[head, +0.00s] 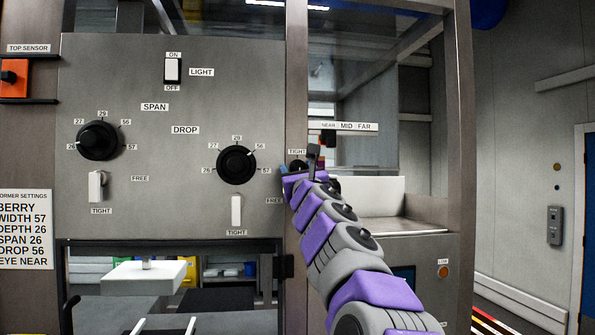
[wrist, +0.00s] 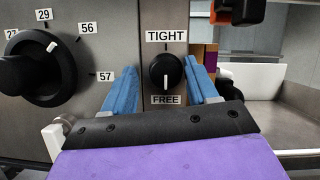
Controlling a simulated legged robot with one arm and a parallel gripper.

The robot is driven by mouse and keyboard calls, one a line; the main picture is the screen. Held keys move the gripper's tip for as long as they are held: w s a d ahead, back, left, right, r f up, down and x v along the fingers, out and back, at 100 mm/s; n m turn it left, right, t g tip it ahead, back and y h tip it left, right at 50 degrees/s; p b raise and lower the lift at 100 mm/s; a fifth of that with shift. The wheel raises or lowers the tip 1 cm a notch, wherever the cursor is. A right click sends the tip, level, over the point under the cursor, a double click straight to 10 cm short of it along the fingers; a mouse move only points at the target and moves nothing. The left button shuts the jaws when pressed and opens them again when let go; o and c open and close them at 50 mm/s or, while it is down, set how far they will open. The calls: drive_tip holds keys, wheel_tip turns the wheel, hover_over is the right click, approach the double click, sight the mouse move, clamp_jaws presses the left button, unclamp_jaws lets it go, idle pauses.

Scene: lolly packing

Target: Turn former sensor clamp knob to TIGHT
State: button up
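The clamp knob (wrist: 166,72) is a small round black knob on a grey post, with TIGHT printed above it and FREE below. Its white pointer line points down at FREE. In the head view the knob (head: 297,165) shows only in part, behind the end of my arm. My gripper (wrist: 163,68) has two blue fingers, one to the left and one to the right of the knob. It is open, with a gap to the knob on both sides. Whether the fingertips reach to the knob's depth is hard to tell.
Left of the knob is the DROP dial (head: 236,165), its pointer at 56. The SPAN dial (head: 98,140) points at 26. White FREE/TIGHT levers (head: 236,210) sit below the dials. An eye sensor (head: 327,138) sits near NEAR. A settings sheet (head: 25,229) is at left.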

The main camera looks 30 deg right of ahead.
drive_tip(key=shift+d, duration=0.45)
drive_tip(key=c, duration=0.5)
drive_tip(key=shift+s+a, duration=0.1)
drive_tip(key=shift+a, duration=0.1)
drive_tip(key=c, duration=0.5)
drive_tip(key=shift+o, duration=0.2)
drive_tip(key=shift+s+d+r, duration=0.1)
drive_tip(key=shift+r, duration=0.05)
